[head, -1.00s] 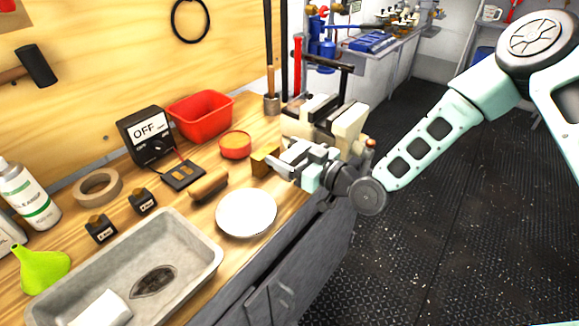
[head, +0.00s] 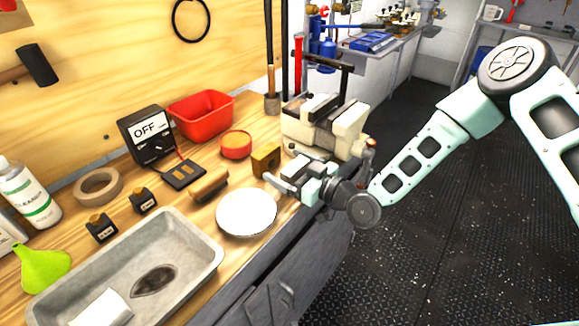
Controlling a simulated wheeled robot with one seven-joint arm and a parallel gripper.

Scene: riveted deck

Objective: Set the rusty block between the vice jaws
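The rusty block (head: 266,160) is a small brown-yellow cube on the wooden bench, left of the vice (head: 345,128). The vice is cream and grey with dark jaw tops, fixed near the bench's right edge. No block shows between its jaws, though their gap is seen only partly. My gripper (head: 281,170) is low in front of the vice, its fingers pointing left toward the block. The fingers are spread and empty. They look just right of and in front of the block; whether they touch it I cannot tell.
A white plate (head: 246,212) lies close below the gripper, with a wooden-handled brush (head: 209,186) beside it. An orange-topped red tin (head: 236,145) and a red bin (head: 201,112) stand behind. A grey tray (head: 190,262) fills the front left.

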